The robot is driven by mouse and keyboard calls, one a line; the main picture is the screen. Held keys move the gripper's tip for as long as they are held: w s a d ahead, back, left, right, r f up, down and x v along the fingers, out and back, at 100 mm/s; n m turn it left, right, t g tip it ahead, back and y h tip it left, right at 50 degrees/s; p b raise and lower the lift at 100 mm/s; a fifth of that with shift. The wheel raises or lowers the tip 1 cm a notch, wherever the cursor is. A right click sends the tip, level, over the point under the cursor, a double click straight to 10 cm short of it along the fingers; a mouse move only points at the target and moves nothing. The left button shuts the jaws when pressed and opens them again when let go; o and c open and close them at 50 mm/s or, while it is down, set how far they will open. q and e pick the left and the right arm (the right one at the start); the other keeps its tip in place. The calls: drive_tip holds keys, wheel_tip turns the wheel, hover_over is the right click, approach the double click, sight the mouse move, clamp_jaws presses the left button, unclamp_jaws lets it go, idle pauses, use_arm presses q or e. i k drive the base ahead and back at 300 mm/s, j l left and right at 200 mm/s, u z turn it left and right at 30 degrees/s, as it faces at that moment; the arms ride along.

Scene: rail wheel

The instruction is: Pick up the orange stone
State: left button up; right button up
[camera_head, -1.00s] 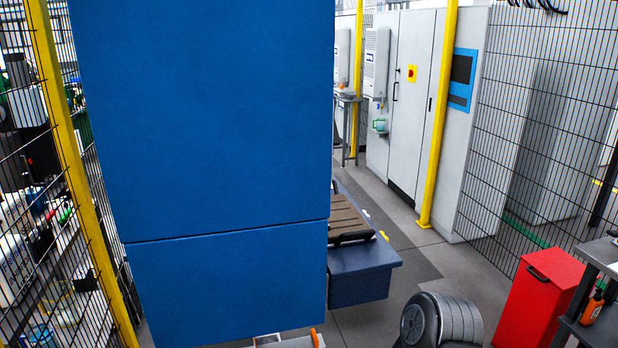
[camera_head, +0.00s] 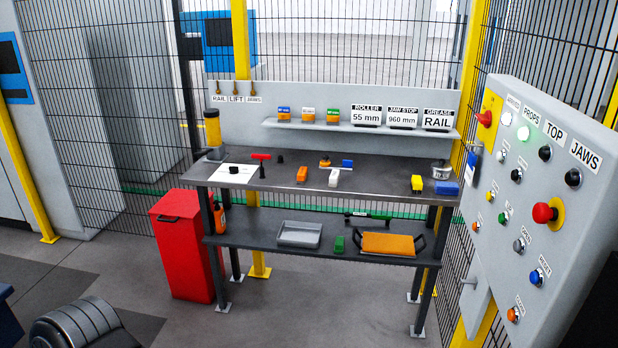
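An orange block (camera_head: 302,174), which looks like the orange stone, lies on the dark top of the workbench (camera_head: 385,181), left of the middle. A white block (camera_head: 334,178) lies just right of it. A smaller orange-based piece (camera_head: 325,162) sits behind them, and a blue one (camera_head: 347,164) is beside that. Another orange piece with a green top (camera_head: 333,116) stands on the wall shelf, so orange shows in several places. Neither of my grippers is in the head view, and nothing touches the orange block.
Yellow (camera_head: 417,184) and blue (camera_head: 446,188) blocks lie at the bench's right end. A red bin (camera_head: 182,250) stands left; a control panel (camera_head: 545,190) stands right. Floor before the bench looks clear.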

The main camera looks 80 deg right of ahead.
sight(303, 175)
drive_tip(key=z, duration=2.6)
